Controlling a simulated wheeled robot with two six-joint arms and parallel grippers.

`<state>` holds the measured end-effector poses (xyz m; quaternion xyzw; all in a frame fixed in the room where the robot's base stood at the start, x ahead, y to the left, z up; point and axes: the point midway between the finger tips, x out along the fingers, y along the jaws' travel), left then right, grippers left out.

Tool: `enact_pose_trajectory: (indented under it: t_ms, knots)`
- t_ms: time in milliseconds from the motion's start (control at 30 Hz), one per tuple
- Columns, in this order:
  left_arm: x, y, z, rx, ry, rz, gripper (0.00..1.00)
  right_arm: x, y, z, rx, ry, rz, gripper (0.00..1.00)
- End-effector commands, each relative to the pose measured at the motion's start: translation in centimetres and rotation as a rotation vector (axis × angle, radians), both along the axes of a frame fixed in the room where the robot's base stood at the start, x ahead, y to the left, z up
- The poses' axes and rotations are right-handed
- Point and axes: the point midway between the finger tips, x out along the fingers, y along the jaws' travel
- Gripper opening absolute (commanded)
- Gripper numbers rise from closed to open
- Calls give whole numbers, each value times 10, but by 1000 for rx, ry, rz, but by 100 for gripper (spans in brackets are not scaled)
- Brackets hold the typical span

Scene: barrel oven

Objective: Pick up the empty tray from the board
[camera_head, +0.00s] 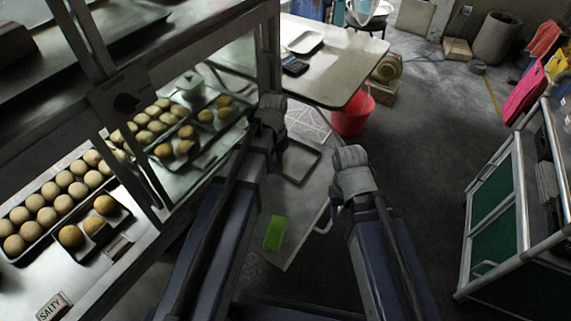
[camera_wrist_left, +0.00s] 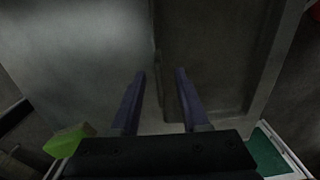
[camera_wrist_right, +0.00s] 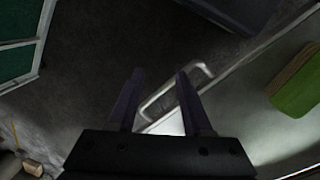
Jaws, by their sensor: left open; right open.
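The empty tray (camera_head: 299,163) is a dark, shallow rectangle lying on the pale grey board (camera_head: 300,215). In the left wrist view the tray (camera_wrist_left: 215,50) fills the upper right, with the board (camera_wrist_left: 85,60) to its left. My left gripper (camera_head: 276,125) is open above the tray's left side; its fingers point toward the tray edge, and I cannot tell whether they touch it. My right gripper (camera_head: 352,170) is open and empty to the right of the tray, above the board's edge. The board's handle (camera_wrist_right: 172,95) shows close to its fingers. The arms hide part of the board.
A green block (camera_head: 274,233) lies on the board's near part. A glass cabinet with buns (camera_head: 75,185) stands close on the left. A table (camera_head: 340,65) and a red bucket (camera_head: 352,115) are behind. A green-panelled cart (camera_head: 500,215) stands right, with clear floor between.

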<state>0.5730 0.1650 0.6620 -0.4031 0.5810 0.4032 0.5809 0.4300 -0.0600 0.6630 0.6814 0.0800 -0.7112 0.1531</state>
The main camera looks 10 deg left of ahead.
Motion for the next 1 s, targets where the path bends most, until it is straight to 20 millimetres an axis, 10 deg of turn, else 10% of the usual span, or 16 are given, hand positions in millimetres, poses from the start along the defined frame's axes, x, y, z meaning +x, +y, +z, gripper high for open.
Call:
enact_pose_trajectory:
  t_ms: [333,733,1000]
  knots:
    - [0,0,-8,0,0,0,44,0,0,-8,0,0,0,50]
    - [0,0,-8,0,0,0,0,0,0,-8,0,0,0,50]
    - [0,0,-8,0,0,0,0,0,0,-8,0,0,0,50]
